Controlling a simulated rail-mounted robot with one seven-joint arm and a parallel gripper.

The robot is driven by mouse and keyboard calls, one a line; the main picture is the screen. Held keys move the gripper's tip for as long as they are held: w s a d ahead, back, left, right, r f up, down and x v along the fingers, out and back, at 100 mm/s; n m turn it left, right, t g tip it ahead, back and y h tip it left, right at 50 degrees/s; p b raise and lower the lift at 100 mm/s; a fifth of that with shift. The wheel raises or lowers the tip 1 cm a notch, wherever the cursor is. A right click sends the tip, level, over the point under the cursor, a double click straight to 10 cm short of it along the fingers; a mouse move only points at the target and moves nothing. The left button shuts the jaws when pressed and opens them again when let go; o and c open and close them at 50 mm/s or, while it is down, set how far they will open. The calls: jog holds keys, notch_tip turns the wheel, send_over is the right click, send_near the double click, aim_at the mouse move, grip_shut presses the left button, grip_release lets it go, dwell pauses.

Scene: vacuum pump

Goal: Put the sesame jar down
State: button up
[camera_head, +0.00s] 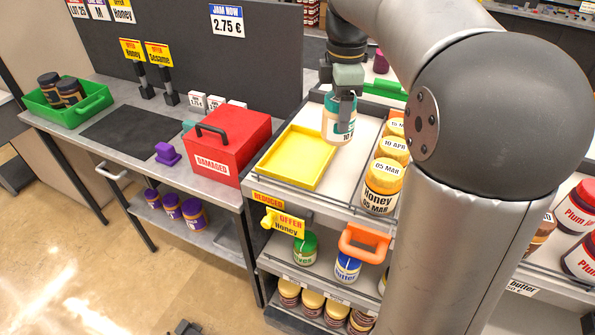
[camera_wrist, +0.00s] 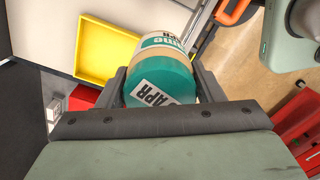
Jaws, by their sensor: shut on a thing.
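The sesame jar (camera_head: 338,126) has a teal lid and a pale beige body with a teal label. My gripper (camera_head: 343,100) is shut on it near the lid, above the shelf top just right of the yellow tray (camera_head: 325,158). In the wrist view, the jar (camera_wrist: 162,75) sits between the two fingers of my gripper (camera_wrist: 160,88), its lid marked "APR" towards the camera. Whether the jar's base touches the shelf cannot be told. The yellow tray (camera_wrist: 105,42) looks empty and also shows in the wrist view.
A row of honey jars (camera_head: 382,185) with yellow lids stands right of the held jar. A red "DAMAGED" box (camera_head: 228,145) is to the left. An orange handle (camera_head: 364,243) juts out at the shelf front. A green crate (camera_head: 92,107) holds dark jars at far left.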

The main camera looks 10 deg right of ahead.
jog(key=n, duration=0.1)
jog(key=s+d+f+n+b, duration=0.1)
jog(key=shift+n, duration=0.3)
jog(key=shift+w+f+n, duration=0.1)
jog(key=shift+n, duration=0.2)
jog(key=w+a+f+p, duration=0.2)
jog(key=w+a+f, duration=0.2)
jog(key=w, duration=0.4)
jog(key=p, duration=0.1)
send_over(301, 157)
notch_tip(301, 157, down, 5)
jog(key=shift+w+f+p, duration=0.15)
jog(key=shift+f+p, duration=0.15)
jog(key=shift+f, duration=1.6)
jog(key=shift+f, duration=0.15)
jog(key=o, duration=1.2)
